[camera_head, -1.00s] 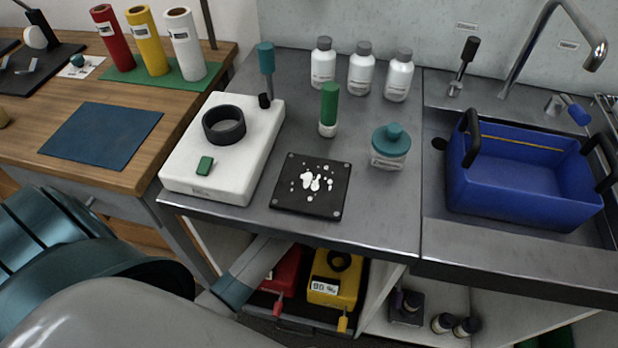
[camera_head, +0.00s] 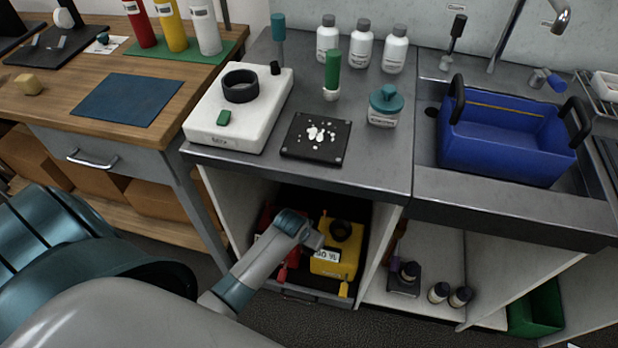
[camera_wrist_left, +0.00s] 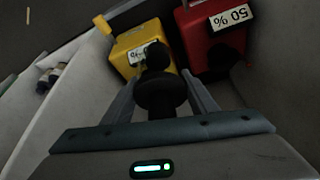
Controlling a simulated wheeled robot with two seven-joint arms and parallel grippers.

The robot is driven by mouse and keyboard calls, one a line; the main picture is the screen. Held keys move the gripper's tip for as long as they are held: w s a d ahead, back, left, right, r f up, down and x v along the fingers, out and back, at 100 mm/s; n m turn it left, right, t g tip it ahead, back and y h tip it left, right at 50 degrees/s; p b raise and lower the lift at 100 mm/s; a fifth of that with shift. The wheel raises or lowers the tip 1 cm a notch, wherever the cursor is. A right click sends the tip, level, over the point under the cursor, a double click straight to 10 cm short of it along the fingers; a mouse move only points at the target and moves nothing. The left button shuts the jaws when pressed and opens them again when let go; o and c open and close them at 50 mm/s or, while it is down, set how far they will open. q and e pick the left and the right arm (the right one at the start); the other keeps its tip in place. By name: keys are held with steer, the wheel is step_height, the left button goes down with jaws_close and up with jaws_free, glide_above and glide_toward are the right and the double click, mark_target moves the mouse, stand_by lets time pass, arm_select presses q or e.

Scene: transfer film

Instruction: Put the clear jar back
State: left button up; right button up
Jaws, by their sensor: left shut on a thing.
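A jar with a teal lid and a white label (camera_head: 385,106) stands upright on the grey counter, right of the black mat. My left gripper (camera_head: 317,240) is low in the open cabinet under the counter, just in front of the yellow container (camera_head: 338,262). In the left wrist view, the left gripper (camera_wrist_left: 160,84) is shut on a dark, round, knobbed thing (camera_wrist_left: 160,98). That thing is in shadow; I cannot tell whether it is a jar. Its lower part is hidden by the gripper body. My right gripper is not in view.
A red container (camera_wrist_left: 213,40) stands beside the yellow one, both with taps. The cabinet's side walls are close around the arm. Dark bottles (camera_head: 450,295) stand on the shelf to the right. A blue basin (camera_head: 508,150) sits in the sink. Three white bottles line the counter's back.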

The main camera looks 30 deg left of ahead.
arm_select(q)
steer(key=shift+s+d+r, duration=0.15)
steer(key=shift+d+r, duration=0.05)
steer(key=shift+r, duration=0.45)
steer(key=shift+s+d+r, duration=0.1)
steer(key=shift+d+r, duration=0.05)
steer(key=shift+r, duration=0.5)
steer(key=s+d+r, duration=0.2)
steer(key=r, duration=0.6)
steer(key=s+d+r, duration=0.2)
steer(key=r, duration=0.6)
steer(key=s+d+r, duration=0.2)
steer(key=s+r, duration=0.1)
steer(key=r, duration=0.5)
steer(key=shift+d+r+m, duration=0.15)
steer(key=shift+d+m, duration=0.1)
steer(key=shift+m, duration=0.05)
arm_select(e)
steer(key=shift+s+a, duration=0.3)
arm_select(q)
steer(key=shift+d, duration=0.15)
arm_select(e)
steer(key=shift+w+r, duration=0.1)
